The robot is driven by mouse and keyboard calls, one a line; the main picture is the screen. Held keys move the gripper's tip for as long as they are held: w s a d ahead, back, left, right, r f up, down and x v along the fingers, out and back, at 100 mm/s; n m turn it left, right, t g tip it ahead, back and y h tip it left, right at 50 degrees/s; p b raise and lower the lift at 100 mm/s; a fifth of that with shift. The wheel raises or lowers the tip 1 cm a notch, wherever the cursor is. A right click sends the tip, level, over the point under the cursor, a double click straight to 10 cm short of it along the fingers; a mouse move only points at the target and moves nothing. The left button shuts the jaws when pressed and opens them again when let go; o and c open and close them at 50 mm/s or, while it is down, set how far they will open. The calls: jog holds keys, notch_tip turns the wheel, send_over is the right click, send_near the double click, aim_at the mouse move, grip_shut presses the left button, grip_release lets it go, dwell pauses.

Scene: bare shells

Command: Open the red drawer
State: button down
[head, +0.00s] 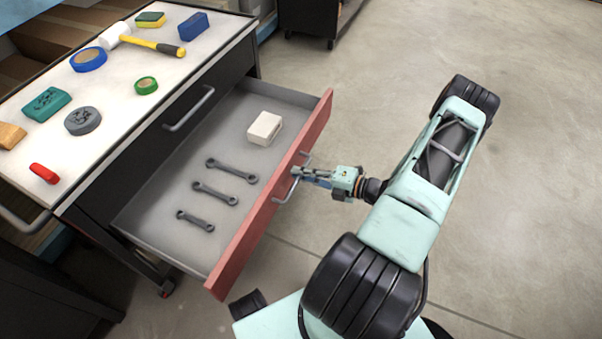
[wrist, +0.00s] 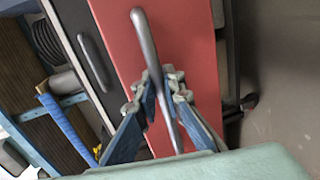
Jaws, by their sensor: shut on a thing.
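The red drawer (head: 245,234) is pulled well out of the dark cabinet, and its inside shows in the head view. Its red front fills the middle of the wrist view (wrist: 195,50). A grey bar handle (wrist: 147,45) is fixed to that front. My gripper (head: 298,173) is at the handle, on the outer side of the front. In the wrist view its blue fingers (wrist: 160,92) are on both sides of the handle bar, shut on it. Inside the drawer lie several dark wrenches (head: 215,193) and a whitish block (head: 265,129).
The cabinet top (head: 112,88) holds a mallet (head: 150,44), tape rolls (head: 88,59), sponges and blocks. A closed dark drawer with a handle (head: 188,108) is above the red one. Open concrete floor (head: 530,180) lies to the right.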

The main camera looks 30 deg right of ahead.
jog(key=c, duration=2)
grip_release()
jog(key=v, duration=1.2)
